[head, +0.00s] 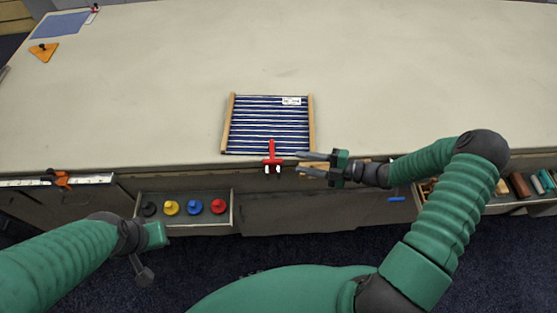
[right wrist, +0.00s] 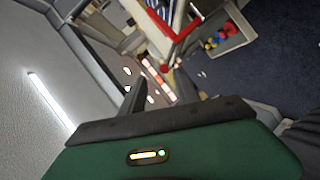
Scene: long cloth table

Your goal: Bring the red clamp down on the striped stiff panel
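The striped stiff panel (head: 262,125) has blue and white stripes and wooden side bars. It lies flat near the table's front edge in the head view. The red clamp (head: 272,152) stands at that edge, overlapping the panel's near side; whether it presses on the panel cannot be told. It also shows as a red shape in the right wrist view (right wrist: 182,31). My right gripper (head: 299,163) is just right of the clamp, fingers pointing at it, spread with a gap and empty. My left gripper (head: 145,262) hangs low at the left, far from the clamp; its fingers are unclear.
An open drawer (head: 185,228) below the table holds black, yellow, blue and red knobs. Another open drawer (head: 520,203) with small items is at the right. An orange clamp (head: 62,180) sits at the left edge. The tabletop (head: 400,80) behind is mostly clear.

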